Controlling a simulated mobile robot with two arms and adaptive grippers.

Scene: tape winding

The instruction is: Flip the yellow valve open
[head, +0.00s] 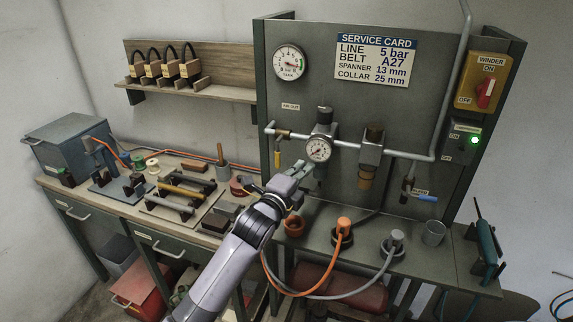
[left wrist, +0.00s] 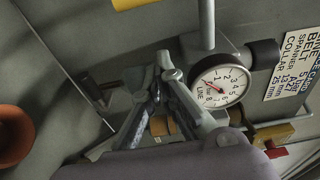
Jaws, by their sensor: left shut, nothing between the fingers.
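The yellow valve (head: 277,157) is at the left end of the pipe on the grey panel. Its yellow handle hangs straight down, below the AIR OUT label. In the left wrist view part of the yellow handle (left wrist: 132,4) shows at the top edge, cut off by the frame. My left gripper (head: 304,168) is right of and a little below the handle, apart from it, just under the line gauge. In the left wrist view the fingertips of my left gripper (left wrist: 168,70) meet, with nothing between them. My right gripper is not in view.
The line gauge (head: 318,149) and its regulator sit close above my gripper. A filter with a brass bowl (head: 367,177) and a blue-handled valve (head: 424,197) are to the right. An orange cup (head: 294,226) stands on the ledge below.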

